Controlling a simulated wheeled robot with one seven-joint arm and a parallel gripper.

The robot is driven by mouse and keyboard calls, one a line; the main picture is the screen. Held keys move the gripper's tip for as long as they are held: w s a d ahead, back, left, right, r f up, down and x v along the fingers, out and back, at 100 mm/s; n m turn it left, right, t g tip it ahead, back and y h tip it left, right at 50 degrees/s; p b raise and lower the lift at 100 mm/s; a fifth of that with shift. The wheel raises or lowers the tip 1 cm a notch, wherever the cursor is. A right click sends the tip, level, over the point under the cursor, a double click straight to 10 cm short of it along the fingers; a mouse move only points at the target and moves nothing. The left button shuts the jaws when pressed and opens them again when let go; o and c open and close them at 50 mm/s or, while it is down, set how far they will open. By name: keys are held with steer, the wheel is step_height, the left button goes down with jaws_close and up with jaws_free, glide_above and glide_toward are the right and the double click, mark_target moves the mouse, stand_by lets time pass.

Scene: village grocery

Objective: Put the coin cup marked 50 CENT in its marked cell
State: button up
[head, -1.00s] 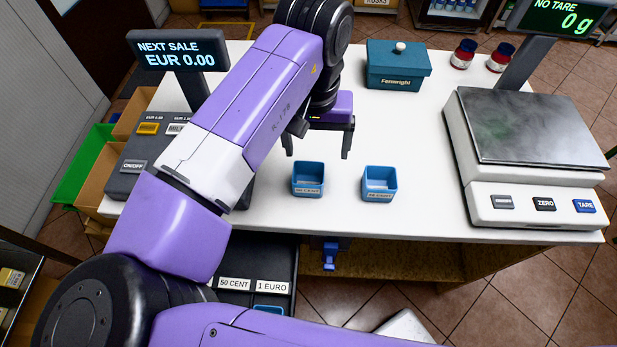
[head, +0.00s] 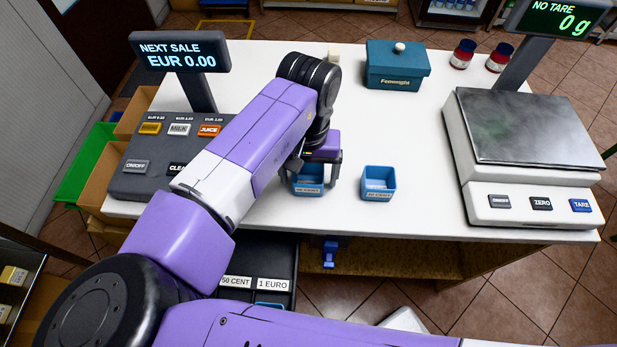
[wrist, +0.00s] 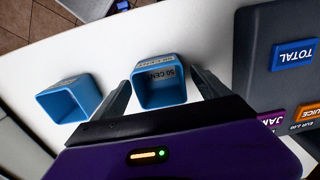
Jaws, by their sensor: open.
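The 50 CENT coin cup (head: 308,193) is a small blue square cup standing upright on the white counter. In the wrist view its 50 CENT label shows on the cup (wrist: 160,95). My gripper (head: 313,178) is open right at this cup, with one finger on either side of it in the wrist view (wrist: 163,88). I cannot tell whether the fingers touch it. The black cash drawer (head: 285,250) is below the counter's front edge, with labels 50 CENT (head: 235,282) and 1 EURO (head: 273,285). My arm hides much of the drawer, including the 50 CENT cell.
A second blue cup (head: 378,185) stands to the right, also in the wrist view (wrist: 68,98). The cash register (head: 150,185) is on the left, the scale (head: 525,130) on the right. A teal box (head: 397,68) stands at the back. The counter (head: 420,215) between is clear.

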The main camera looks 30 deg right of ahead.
steer(key=shift+c, duration=0.4)
steer(key=c, duration=1.5)
steer(key=shift+r, duration=0.1)
steer(key=shift+r+b, duration=0.45)
steer(key=shift+r, duration=9.5)
